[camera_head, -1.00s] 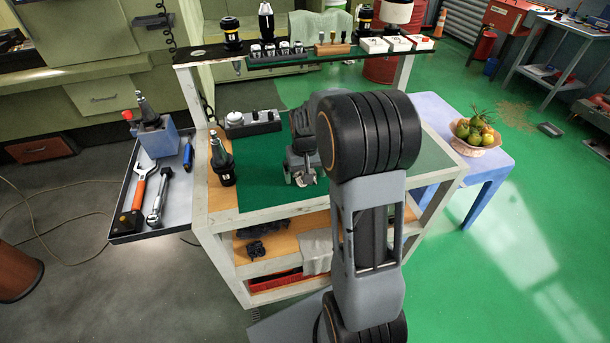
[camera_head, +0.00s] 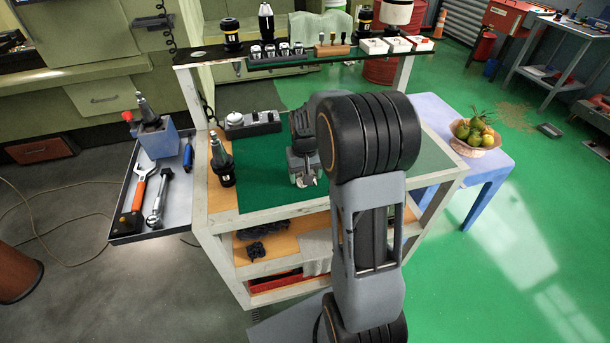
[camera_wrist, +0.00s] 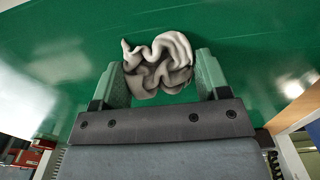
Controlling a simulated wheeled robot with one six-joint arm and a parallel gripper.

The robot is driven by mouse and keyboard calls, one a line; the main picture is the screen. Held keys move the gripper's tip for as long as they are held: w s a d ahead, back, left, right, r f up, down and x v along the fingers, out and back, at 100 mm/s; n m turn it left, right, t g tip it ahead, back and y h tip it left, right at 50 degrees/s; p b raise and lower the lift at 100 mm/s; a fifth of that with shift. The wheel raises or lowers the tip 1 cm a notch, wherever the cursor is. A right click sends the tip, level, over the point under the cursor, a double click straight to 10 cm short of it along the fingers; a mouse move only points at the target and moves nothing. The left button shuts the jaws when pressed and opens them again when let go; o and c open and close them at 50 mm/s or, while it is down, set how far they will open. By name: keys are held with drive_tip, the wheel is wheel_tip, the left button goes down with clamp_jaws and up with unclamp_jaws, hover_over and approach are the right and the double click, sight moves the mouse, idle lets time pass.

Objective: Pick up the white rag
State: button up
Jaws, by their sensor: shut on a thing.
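The white rag (camera_wrist: 158,66) is a crumpled off-white bundle in the wrist view, between the two green fingers of my gripper (camera_wrist: 162,78). The fingers press against it from both sides, and its folds bulge out past the fingertips. In the head view my gripper (camera_head: 306,176) points down over the green mat on the cart top. Only a small pale bit shows at its tips there, and my arm hides part of this area. I cannot tell how far the rag is above the mat.
The green mat (camera_head: 262,180) lies on the cart top. A black-based tool holder (camera_head: 224,165) stands at left, and a block with a white knob (camera_head: 250,122) behind. A rack shelf (camera_head: 290,58) with tools spans the back. A grey side tray (camera_head: 122,222) holds wrenches.

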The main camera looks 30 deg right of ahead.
drive_tip(key=shift+r, duration=0.1)
drive_tip(key=shift+r, duration=0.25)
drive_tip(key=r, duration=0.3)
drive_tip(key=shift+w+a+r, duration=0.1)
drive_tip(key=shift+w+a, duration=0.1)
drive_tip(key=shift+w, duration=0.05)
drive_tip(key=w+a+r, duration=0.9)
drive_tip(key=shift+w+a+p, duration=0.15)
drive_tip(key=shift+w+p, duration=0.15)
drive_tip(key=shift+w, duration=0.05)
